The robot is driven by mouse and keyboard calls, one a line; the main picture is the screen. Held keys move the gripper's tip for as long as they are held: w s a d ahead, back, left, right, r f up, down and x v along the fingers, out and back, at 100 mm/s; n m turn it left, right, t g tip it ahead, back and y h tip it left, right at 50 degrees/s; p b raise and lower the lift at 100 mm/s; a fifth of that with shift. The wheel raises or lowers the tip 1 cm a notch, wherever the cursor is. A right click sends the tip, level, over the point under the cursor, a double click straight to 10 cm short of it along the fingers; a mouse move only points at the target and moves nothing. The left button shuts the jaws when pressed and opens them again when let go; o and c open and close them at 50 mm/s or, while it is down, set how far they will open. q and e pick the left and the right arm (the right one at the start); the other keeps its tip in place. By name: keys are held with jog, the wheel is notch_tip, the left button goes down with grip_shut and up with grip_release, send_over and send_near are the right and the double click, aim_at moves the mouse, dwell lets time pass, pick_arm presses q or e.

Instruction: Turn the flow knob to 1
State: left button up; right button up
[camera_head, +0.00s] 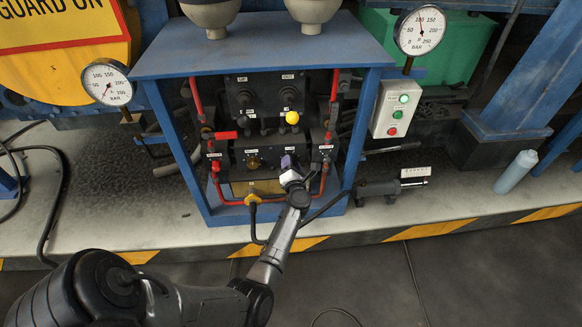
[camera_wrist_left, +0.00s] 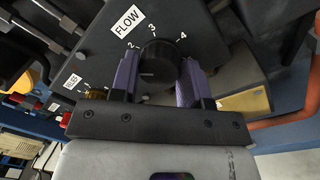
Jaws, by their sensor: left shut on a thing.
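The black round flow knob (camera_wrist_left: 160,62) sits on a dark panel under the white FLOW label (camera_wrist_left: 127,21) in the left wrist view. The numbers 2, 3 and 4 show around its upper side; the 1 is not readable. A small pale mark shows on the knob's face, but I cannot tell which number it points to. My left gripper (camera_wrist_left: 158,82) is shut on the knob, one purple finger on each side. In the head view my left gripper (camera_head: 289,164) is at the lower right of the panel and hides the knob. My right gripper is not in view.
A brass knob (camera_head: 253,162) is left of my gripper. A yellow-topped lever (camera_head: 292,118) stands above it. Red pipes (camera_head: 330,150) and the blue frame (camera_head: 357,120) flank the panel. A button box (camera_head: 396,108) is at the right.

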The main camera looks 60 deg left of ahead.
pick_arm(q)
jog(key=n+b, duration=0.2)
jog(key=n, duration=0.3)
jog(key=shift+n, duration=0.4)
jog(key=shift+r+n, duration=0.1)
jog(key=shift+n, duration=0.2)
jog(key=o, duration=0.9)
jog(key=shift+p+v, duration=2.25)
jog(key=shift+v, duration=3.85)
